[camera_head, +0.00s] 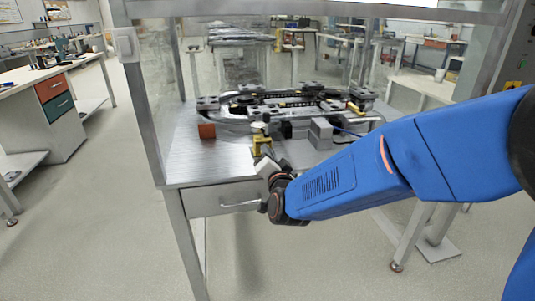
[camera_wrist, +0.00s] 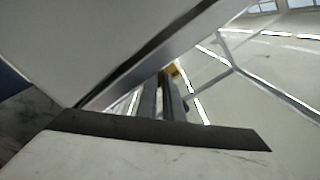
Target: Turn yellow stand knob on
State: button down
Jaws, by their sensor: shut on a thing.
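The yellow stand (camera_head: 261,144) is upright near the front edge of the metal table, with a dark and pale fitting on its top. My gripper (camera_head: 267,160) reaches up to its front side from below. In the wrist view, the two dark fingers of my gripper (camera_wrist: 167,92) lie close together, with a small yellow part (camera_wrist: 173,70) at their tips. They are shut on the knob of the yellow stand. The knob itself is mostly hidden between the fingers, and its turned position cannot be told.
The metal table (camera_head: 185,165) carries a dark ring track (camera_head: 290,98), an orange-brown block (camera_head: 206,131) and a grey box (camera_head: 321,133). A drawer (camera_head: 225,199) is below the table edge, beside my wrist. Clear panels and metal posts enclose the table.

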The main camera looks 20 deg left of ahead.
dwell(0.4)
jog(key=c, duration=2.2)
grip_release()
jog(key=v, duration=1.7)
jog(key=shift+s+d+f, duration=0.1)
jog(key=shift+s+d, duration=0.05)
jog(key=shift+d, duration=0.1)
